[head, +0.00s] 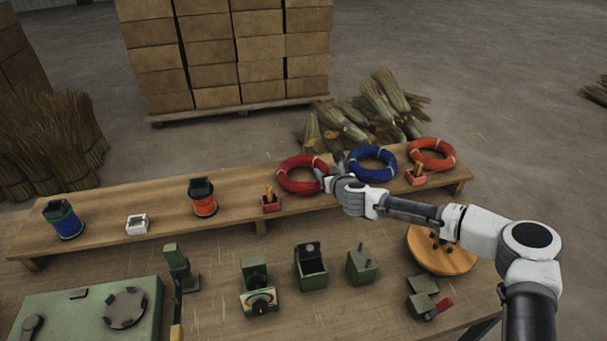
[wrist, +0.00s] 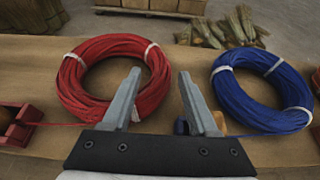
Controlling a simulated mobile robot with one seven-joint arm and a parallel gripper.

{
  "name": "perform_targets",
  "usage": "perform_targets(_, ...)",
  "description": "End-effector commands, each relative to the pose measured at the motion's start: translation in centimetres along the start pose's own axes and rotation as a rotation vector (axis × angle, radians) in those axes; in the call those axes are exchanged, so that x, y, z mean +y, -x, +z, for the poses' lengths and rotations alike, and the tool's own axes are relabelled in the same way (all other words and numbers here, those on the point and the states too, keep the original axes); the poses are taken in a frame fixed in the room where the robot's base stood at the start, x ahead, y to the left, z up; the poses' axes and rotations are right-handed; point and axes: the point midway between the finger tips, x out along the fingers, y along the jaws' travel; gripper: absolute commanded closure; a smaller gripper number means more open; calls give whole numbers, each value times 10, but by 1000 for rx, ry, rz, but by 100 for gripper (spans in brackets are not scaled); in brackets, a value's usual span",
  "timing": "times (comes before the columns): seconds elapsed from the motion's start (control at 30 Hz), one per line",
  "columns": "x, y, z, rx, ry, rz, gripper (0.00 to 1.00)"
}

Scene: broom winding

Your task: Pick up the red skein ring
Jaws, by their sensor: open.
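The red skein ring (head: 301,187) lies flat on the raised wooden shelf, left of the blue ring. In the wrist view the red ring (wrist: 76,84) fills the left half, bound with white ties, and a red strand trails from it. My gripper (head: 334,169) is at the ring's right side in the head view. In the wrist view my gripper (wrist: 156,88) is open, with its left finger overlapping the red ring's right part and its right finger over the gap beside the blue ring. I cannot tell whether a finger touches the red ring.
A blue skein ring (head: 372,176) lies close to the right, and an orange ring (head: 432,162) beyond it. Small red holders (head: 271,203) stand along the shelf (head: 110,213). Green devices (head: 311,270) stand on the bench in front.

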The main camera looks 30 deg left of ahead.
Motion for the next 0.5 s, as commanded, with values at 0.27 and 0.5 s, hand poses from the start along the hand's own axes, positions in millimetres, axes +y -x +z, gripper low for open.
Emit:
perform_targets(0.27,3,-29,0,1,1,0,40)
perform_targets(0.5,3,-48,0,0,0,0,40)
